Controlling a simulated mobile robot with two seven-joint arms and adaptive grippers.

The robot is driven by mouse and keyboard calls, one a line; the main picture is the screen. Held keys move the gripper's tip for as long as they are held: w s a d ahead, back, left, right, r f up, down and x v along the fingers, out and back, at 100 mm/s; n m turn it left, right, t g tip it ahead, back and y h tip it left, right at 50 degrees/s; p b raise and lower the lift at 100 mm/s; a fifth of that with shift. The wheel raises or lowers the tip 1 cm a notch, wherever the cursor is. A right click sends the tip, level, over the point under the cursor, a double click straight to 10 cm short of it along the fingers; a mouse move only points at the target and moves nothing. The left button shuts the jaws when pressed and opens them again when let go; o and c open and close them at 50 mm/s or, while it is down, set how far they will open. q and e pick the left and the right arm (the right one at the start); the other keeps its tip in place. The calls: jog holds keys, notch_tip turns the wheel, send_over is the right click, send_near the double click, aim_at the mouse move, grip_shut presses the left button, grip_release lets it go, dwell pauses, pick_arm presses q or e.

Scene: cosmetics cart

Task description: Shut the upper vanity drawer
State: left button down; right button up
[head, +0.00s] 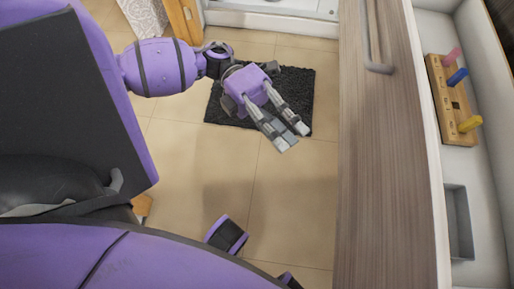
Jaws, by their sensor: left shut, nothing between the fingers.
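The vanity drawer has a brown wood-grain front (385,170) that runs down the right part of the head view. A grey bar handle (378,67) is near its far end. The drawer stands open, with its white inside showing to the right of the front. My left gripper (291,137) is shut and empty. It is to the left of the drawer front, apart from it, with its fingers pointing down and right over the floor.
Inside the drawer lie a wooden block (452,100) with pink, blue and yellow pegs and a grey open box (459,222). A dark mat (298,88) lies on the tiled floor (290,190). Open floor separates my left gripper from the drawer front.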

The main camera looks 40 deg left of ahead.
pick_arm(q)
jog(key=d, duration=1.2)
jog(key=shift+d+m+g+b, duration=0.3)
jog(key=shift+d+b, duration=0.1)
pick_arm(e)
jog(key=shift+d+f, duration=0.15)
jog(key=shift+f, duration=0.35)
